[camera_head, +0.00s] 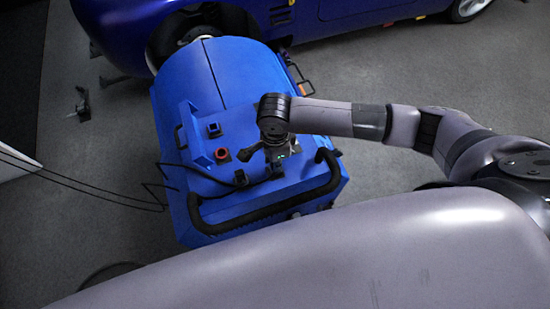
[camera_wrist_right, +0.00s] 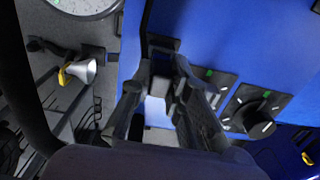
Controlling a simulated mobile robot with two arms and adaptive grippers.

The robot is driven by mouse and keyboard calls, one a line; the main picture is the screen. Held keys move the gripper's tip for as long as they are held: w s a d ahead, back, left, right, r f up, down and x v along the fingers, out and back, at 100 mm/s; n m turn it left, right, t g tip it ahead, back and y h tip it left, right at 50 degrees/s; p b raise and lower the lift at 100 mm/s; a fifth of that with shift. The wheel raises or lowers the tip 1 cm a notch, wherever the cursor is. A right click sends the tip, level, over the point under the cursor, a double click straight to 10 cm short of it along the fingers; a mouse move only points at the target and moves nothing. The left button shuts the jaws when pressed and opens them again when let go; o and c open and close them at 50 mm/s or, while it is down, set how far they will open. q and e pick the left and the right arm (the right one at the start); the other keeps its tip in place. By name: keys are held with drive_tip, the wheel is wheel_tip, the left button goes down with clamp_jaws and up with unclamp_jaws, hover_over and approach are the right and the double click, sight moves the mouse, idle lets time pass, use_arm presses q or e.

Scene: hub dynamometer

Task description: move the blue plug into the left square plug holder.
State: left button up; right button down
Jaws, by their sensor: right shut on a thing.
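My right gripper (camera_head: 274,158) reaches down onto the top panel of the blue machine. In the wrist view its fingers (camera_wrist_right: 160,88) are close together and shut on a small piece, which I take to be the blue plug; fingers and shadow mostly hide it. A dark square frame with blue inside (camera_wrist_right: 163,46) lies just beyond the fingertips. A blue square fitting (camera_head: 214,130) and a red round fitting (camera_head: 221,154) stand on the panel left of the gripper. I cannot tell which fitting is the left square holder. My left gripper is not in view.
The blue machine (camera_head: 245,75) has a thick black handle (camera_head: 265,205) along its front. Black cables (camera_head: 95,188) run in from the left. A black knob (camera_wrist_right: 252,118) sits beside the fingers. A blue car (camera_head: 345,25) stands behind.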

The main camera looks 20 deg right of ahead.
drive_tip(key=shift+f, duration=0.3)
drive_tip(key=shift+r, duration=0.1)
drive_tip(key=c, duration=1.5)
unclamp_jaws()
drive_tip(key=shift+o, duration=0.2)
wheel_tip(320, 180, up, 12)
